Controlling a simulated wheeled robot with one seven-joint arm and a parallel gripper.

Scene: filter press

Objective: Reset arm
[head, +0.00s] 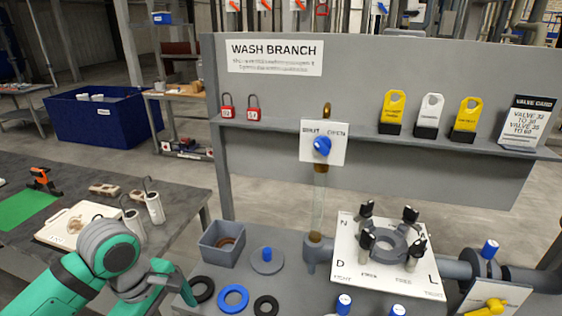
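My arm, teal and grey, rises from the lower left of the head view. My gripper (172,279) is at its end, by the left front edge of the grey workbench, left of the rings. It is small and partly turned away, so I cannot tell whether its fingers are open or shut. I see nothing clearly held in it. My arm hides part of the side table behind it.
Black rings and a blue ring (233,297) lie near my gripper, with a grey bin (222,243) behind them. A white plate (387,254) with black-topped posts stands right. A panel with a blue valve handle (322,147) rises at the back. The side table (182,196) holds canisters.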

